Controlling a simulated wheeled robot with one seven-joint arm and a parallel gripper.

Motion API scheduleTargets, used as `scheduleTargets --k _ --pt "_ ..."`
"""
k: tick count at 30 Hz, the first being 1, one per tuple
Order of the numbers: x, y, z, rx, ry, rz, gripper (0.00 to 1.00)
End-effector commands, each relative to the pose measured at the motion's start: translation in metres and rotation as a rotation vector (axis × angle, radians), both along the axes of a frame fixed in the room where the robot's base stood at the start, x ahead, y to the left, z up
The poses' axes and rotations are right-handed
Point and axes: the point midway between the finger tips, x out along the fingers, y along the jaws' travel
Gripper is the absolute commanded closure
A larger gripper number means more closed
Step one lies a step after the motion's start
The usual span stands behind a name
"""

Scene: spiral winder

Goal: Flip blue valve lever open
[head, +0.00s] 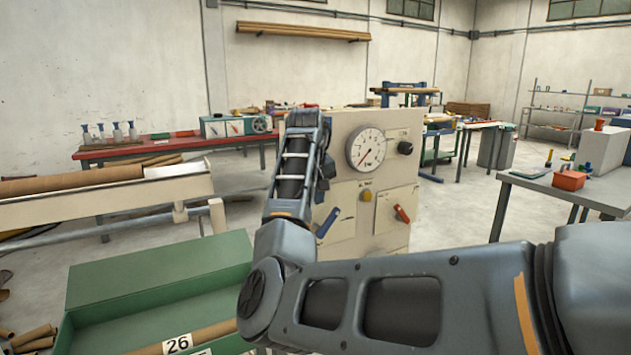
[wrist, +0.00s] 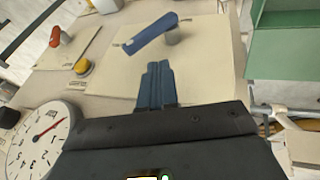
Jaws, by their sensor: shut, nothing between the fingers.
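The blue valve lever (head: 328,222) sits on the lower left of the cream control panel (head: 345,190), slanting in the head view. In the wrist view the blue lever (wrist: 150,33) lies at a slant on a pale plate, with its grey pivot post at its right end. My gripper (wrist: 158,68) shows in the wrist view with its two blue-grey fingers together and nothing between them. Its tips point toward the lever, with a gap of bare plate between. In the head view my arm hides the gripper.
The panel also carries a dial gauge (head: 367,148), a black knob (head: 405,148), a yellow button (head: 366,195) and a red lever (head: 402,213). A green bin (head: 165,270) stands left of the panel. A grey table (head: 540,185) stands at the right.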

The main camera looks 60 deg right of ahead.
Motion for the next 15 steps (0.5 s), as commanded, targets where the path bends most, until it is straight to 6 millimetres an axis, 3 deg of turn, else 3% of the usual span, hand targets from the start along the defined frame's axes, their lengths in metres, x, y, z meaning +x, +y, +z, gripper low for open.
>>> scheduleTargets --k 6,15 --pt "-0.009 -0.02 -0.023 0.002 -0.001 -0.003 1.0" --pt "-0.015 -0.03 -0.033 -0.001 -0.001 0.0 1.0"
